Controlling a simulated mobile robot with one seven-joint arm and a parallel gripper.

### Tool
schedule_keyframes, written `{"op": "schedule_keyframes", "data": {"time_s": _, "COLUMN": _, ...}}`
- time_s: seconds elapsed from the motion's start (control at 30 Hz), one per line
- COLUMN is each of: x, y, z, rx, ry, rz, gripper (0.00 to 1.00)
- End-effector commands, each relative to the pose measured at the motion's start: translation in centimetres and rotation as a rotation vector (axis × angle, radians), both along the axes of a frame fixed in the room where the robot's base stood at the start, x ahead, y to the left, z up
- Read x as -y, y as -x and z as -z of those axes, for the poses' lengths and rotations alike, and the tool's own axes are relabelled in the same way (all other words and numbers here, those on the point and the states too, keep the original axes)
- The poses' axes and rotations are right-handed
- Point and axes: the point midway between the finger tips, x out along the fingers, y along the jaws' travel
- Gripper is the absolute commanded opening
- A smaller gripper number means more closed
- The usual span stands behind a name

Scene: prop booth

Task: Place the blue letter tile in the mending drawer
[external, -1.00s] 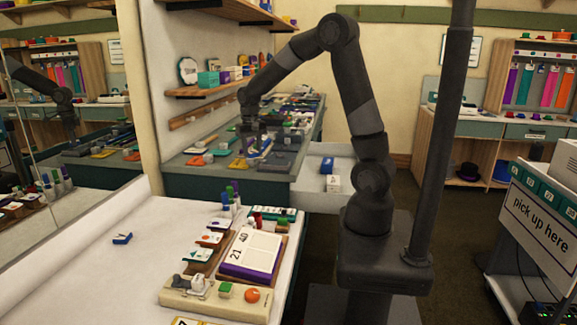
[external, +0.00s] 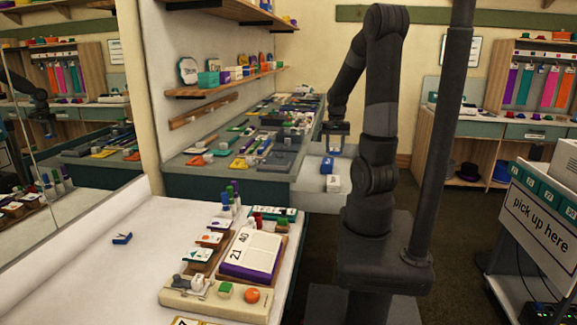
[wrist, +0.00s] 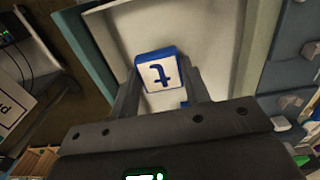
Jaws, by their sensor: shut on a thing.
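My gripper (external: 337,138) hangs above an open drawer (external: 309,178) with a pale interior. In the wrist view my gripper (wrist: 160,82) is shut on a blue letter tile (wrist: 158,71). The tile has a white face with a dark blue letter and blue edges. The pale drawer floor (wrist: 205,35) shows behind it. A blue piece (external: 327,166) and a white tile (external: 333,184) lie in the drawer below my gripper.
A cluttered bench (external: 235,165) stands left of the drawer. A white-topped table (external: 90,270) in front holds a calendar block (external: 250,252), several pens and small tiles. A sign cart (external: 535,215) stands at the right.

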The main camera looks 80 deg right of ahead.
Motion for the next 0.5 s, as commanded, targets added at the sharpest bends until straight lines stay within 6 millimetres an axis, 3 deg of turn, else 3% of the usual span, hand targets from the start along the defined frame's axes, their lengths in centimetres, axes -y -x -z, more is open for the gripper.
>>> {"op": "schedule_keyframes", "data": {"time_s": 0.07, "x": -0.2, "y": 1.5, "z": 0.1, "rx": 0.003, "ry": 0.001, "rz": 0.037, "gripper": 0.21}}
{"op": "schedule_keyframes", "data": {"time_s": 0.5, "x": -0.2, "y": 1.2, "z": 10.3, "rx": -0.002, "ry": -0.006, "rz": 0.028, "gripper": 0.21}}
